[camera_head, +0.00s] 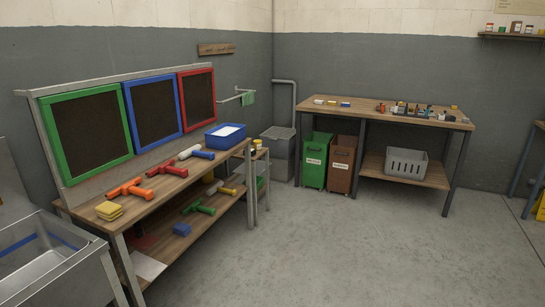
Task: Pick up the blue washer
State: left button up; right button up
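A blue tool piece (204,155) lies toward the right end of the wooden bench on the left. It lies close to a white cylinder-shaped piece (189,152); I cannot tell whether the two are one tool. A red T-shaped tool (166,169) and an orange T-shaped tool (130,188) lie nearer on the same bench top. No blue T-shape shows clearly. Neither of my grippers is in view.
A blue tub (225,132) stands at the bench's far end, yellow sponges (109,210) at its near end. The lower shelf holds a green tool (198,206) and a blue block (182,229). A metal sink (45,262) is left. Open floor (350,250) lies right.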

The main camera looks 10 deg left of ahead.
aim_at(195, 150)
jog(key=i+j+u, duration=0.15)
jog(key=i+u, duration=0.15)
jog(key=i, duration=0.9)
jog(key=i+l+u, duration=0.1)
jog(key=i+u, duration=0.2)
jog(key=i, duration=0.85)
